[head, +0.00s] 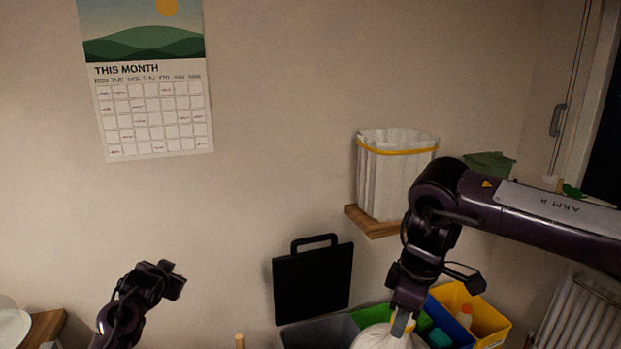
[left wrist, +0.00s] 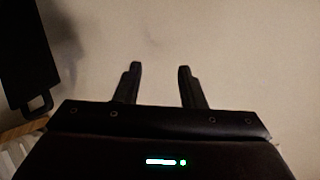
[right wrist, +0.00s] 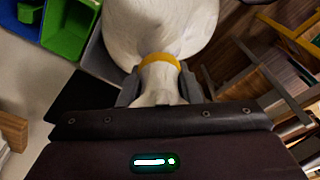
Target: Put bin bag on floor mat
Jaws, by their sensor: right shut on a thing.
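The bin bag is white with a yellow tie; its top shows at the bottom edge of the head view (head: 378,338) and its round body fills the top of the right wrist view (right wrist: 165,28). My right gripper (head: 403,322) is shut on its gathered neck, and the bag hangs from it. In the right wrist view the fingers (right wrist: 158,92) are either side of the neck. My left gripper (left wrist: 160,82) is open and empty, facing the bare wall.
Grey, green, blue and yellow bins (head: 478,312) stand beside the bag. A white pleated container (head: 380,180) with a yellow band sits on a wooden wall shelf. A black case (head: 312,282) is against the wall. Wooden furniture (right wrist: 278,60) is at right in the right wrist view.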

